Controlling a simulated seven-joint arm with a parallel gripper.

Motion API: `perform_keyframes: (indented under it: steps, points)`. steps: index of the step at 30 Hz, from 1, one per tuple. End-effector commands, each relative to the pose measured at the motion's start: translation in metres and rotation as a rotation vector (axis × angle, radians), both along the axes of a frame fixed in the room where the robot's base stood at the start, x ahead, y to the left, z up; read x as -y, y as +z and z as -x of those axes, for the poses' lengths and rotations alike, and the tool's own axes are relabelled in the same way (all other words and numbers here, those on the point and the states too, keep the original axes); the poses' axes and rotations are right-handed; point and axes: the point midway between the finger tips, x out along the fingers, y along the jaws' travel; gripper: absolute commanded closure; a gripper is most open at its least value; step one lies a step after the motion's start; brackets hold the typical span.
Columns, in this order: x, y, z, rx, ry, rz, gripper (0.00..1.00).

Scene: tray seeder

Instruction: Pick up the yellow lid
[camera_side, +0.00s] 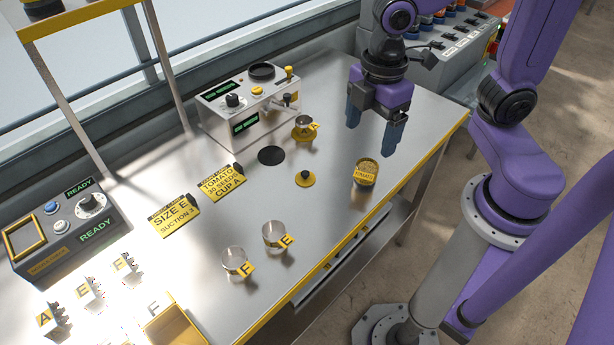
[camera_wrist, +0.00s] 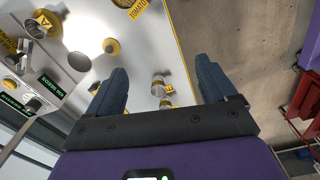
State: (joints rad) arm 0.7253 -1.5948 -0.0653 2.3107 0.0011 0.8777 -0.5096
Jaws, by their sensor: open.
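The yellow lid (camera_side: 311,181) is a round disc with a dark knob, lying flat on the metal table between the black disc and the seed cup. My gripper (camera_side: 374,128) is open and empty, raised above the right part of the table. In the side view it is up and to the right of the lid. In the wrist view my gripper (camera_wrist: 161,68) has its two blue fingers spread wide. Nothing hides the lid in the side view.
A tomato seed cup (camera_side: 366,181) stands near the front edge, right of the lid. A black disc (camera_side: 271,156) and a small yellow-based cup (camera_side: 303,121) lie behind it, before the machine (camera_side: 222,131). Cups F (camera_side: 235,259) and E (camera_side: 274,232) stand at front left.

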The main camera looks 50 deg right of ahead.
Motion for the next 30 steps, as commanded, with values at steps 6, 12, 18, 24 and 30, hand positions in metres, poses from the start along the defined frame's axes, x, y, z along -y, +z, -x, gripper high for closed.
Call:
perform_keyframes:
  steps: [6, 12, 18, 24, 30]
  points:
    - [-0.013, -0.015, -0.072, -0.006, 0.196, 0.013, 0.15]
    - [-0.013, -0.030, -0.127, -0.007, 0.356, 0.016, 0.15]
    - [-0.009, -0.039, -0.153, -0.008, 0.442, 0.017, 0.15]
    - [-0.007, -0.057, -0.155, -0.012, 0.457, 0.018, 0.15]
    - [-0.007, -0.094, -0.154, -0.014, 0.455, 0.018, 0.15]
